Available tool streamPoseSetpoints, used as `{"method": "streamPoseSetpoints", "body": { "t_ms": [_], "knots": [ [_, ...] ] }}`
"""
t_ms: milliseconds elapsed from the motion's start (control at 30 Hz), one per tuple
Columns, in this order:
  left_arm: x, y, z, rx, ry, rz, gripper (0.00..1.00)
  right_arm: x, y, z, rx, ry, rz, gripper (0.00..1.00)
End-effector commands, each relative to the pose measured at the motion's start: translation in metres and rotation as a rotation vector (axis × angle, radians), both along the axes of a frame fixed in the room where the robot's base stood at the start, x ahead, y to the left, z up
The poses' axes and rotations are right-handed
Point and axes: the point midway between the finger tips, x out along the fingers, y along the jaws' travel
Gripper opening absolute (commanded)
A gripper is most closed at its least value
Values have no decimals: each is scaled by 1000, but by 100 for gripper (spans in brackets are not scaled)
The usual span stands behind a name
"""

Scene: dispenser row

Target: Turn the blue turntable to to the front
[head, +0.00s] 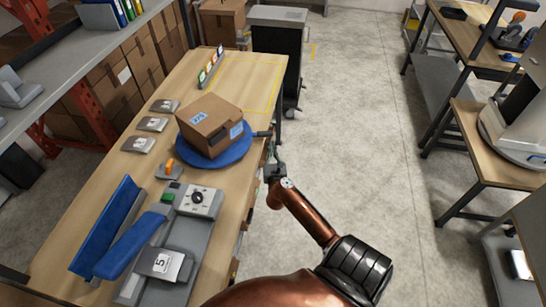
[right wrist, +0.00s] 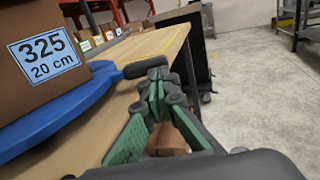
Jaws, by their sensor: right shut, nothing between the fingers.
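The blue turntable (head: 240,152) lies on the wooden workbench near its right edge, with a cardboard box (head: 207,122) on top. A dark handle (head: 262,134) sticks out from the turntable's right side; it also shows in the right wrist view (right wrist: 145,66). The box carries a label reading "325 20 cm" (right wrist: 43,53) in the right wrist view. My right gripper (head: 270,154) is beside the bench edge, close to the handle. Its green-sided fingers (right wrist: 157,80) are shut and empty just by the handle; I cannot tell if they touch it. My left gripper is not in view.
The workbench (head: 245,75) holds several grey labelled dispensers (head: 152,124) left of the turntable and a scale-like device (head: 199,201) in front. A dark cabinet (head: 275,50) stands beyond the bench. The floor (head: 355,130) to the right is clear.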

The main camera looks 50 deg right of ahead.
Motion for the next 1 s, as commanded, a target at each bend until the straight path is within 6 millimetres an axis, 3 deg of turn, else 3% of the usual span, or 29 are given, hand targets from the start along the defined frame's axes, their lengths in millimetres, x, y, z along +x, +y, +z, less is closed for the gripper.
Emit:
{"method": "streamPoseSetpoints", "body": {
  "t_ms": [300, 1000],
  "knots": [
    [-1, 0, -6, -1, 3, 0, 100, 23, -27, 0, -2, 1, -2, 0],
    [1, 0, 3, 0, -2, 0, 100, 32, -35, 2, -1, 1, 32, 0]
  ]
}}
